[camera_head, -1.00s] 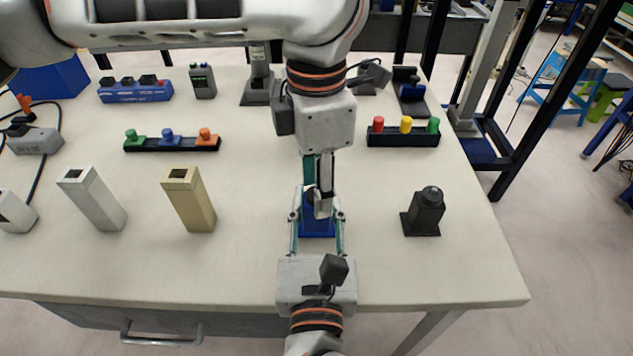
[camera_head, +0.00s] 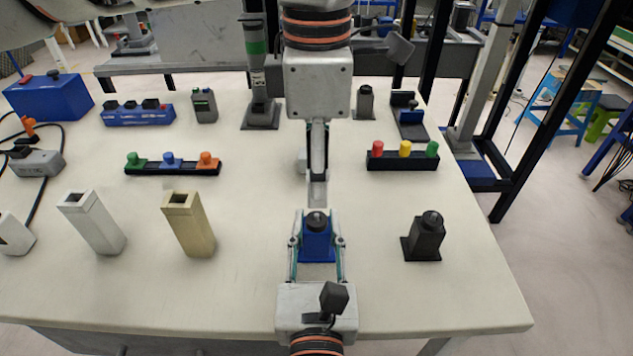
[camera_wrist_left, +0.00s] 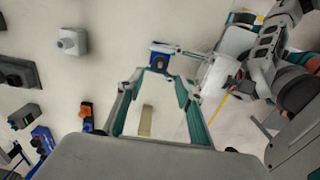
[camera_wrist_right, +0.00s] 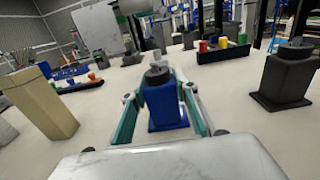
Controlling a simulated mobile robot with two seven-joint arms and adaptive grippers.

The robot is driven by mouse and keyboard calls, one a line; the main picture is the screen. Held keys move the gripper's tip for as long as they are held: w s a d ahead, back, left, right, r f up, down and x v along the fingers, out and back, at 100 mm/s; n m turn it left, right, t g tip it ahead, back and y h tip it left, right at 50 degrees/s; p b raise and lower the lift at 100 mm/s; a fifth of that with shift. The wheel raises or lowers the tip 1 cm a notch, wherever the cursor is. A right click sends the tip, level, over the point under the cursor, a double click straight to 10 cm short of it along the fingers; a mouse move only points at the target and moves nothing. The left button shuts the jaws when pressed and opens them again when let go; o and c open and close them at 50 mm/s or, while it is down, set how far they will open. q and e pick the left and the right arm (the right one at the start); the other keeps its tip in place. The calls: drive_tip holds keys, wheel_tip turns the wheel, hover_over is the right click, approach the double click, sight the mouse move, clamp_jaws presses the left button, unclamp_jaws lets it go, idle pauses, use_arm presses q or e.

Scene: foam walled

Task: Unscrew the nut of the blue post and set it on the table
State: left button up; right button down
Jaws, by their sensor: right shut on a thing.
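The blue post (camera_head: 317,246) stands upright near the table's front edge. Its dark round nut (camera_head: 316,221) sits on top, and also shows in the right wrist view (camera_wrist_right: 157,76). My right gripper (camera_head: 317,242) is shut on the post, one finger on each side of its body. My left gripper (camera_head: 318,200) is above and beyond the post, apart from the nut. In the left wrist view its fingers (camera_wrist_left: 161,78) are spread with nothing between them, and the blue post (camera_wrist_left: 158,64) shows past the tips.
A black post (camera_head: 424,238) stands to the right. A beige block (camera_head: 188,228) and a white block (camera_head: 92,224) stand to the left. Racks of coloured knobs (camera_head: 402,161) (camera_head: 172,168) lie farther back. The table (camera_head: 250,270) is bare between blue post and beige block.

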sight(317, 215)
use_arm(q)
drive_tip(key=shift+f, duration=3.85)
clamp_jaws()
drive_tip(key=shift+n, duration=1.5)
drive_tip(key=shift+o, duration=0.4)
unclamp_jaws()
drive_tip(key=shift+r, duration=0.15)
